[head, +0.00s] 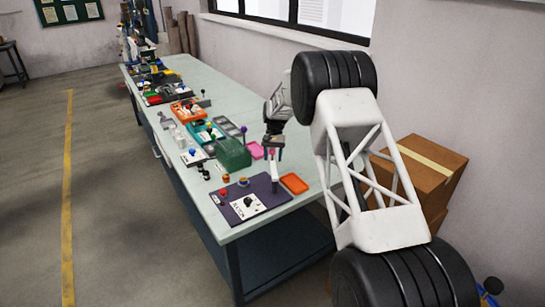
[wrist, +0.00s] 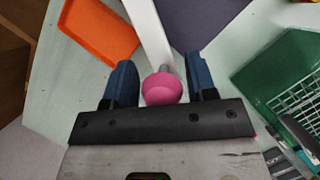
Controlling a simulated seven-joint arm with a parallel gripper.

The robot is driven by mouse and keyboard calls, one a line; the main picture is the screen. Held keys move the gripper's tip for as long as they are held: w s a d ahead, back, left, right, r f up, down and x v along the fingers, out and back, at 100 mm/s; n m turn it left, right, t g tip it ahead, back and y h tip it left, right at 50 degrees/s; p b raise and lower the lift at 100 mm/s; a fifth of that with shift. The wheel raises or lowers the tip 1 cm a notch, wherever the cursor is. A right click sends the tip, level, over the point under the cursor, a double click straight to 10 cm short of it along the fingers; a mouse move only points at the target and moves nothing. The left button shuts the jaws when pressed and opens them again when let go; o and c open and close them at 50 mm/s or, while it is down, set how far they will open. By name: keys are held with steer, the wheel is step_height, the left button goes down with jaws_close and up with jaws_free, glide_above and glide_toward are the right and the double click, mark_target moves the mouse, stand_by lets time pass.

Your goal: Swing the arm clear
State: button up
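My gripper (head: 273,147) is over the near part of the bench. The wrist view shows its two blue fingers (wrist: 161,68) spread apart. A pink knob (wrist: 162,89) on a short grey stem is between them, with a visible gap on each side. A pale bar (wrist: 148,28) runs away beyond the knob. Whether the knob sits on this post I cannot tell.
An orange tray (head: 294,184) lies right of the mat. A white card (head: 240,210) and a red knob (head: 224,192) are on the mat. More parts crowd the far bench. Cardboard boxes (head: 425,170) stand by the wall.

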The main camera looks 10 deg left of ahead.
steer(key=shift+r, duration=0.1)
steer(key=shift+v, duration=3.8)
steer(key=shift+r, duration=0.1)
